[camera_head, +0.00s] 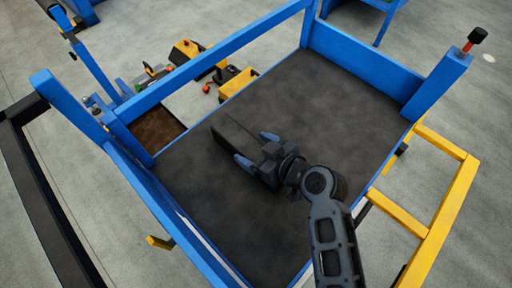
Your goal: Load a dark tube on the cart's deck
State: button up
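The cart's deck (310,90) is a dark, flat surface framed by blue rails and posts. My gripper (256,149) is low over the middle of the deck, pointing up and to the left, with a blue-tipped finger on either side. A dark, long shape (232,132), which looks like the dark tube, runs from between the fingers toward the upper left. It is nearly the colour of the deck, so its edges are hard to make out. Its near end is hidden by my gripper. I cannot tell whether the fingers press on it or whether it touches the deck.
Blue rails (225,55) and corner posts (440,82) stand around the deck. A yellow frame (445,205) is on the right. Yellow-and-black items (232,82) and a brown tray (157,130) lie beyond the left rail. The deck's far part is clear.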

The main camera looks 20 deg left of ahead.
jog(key=shift+o, duration=0.5)
jog(key=shift+r, duration=0.2)
jog(key=v, duration=1.2)
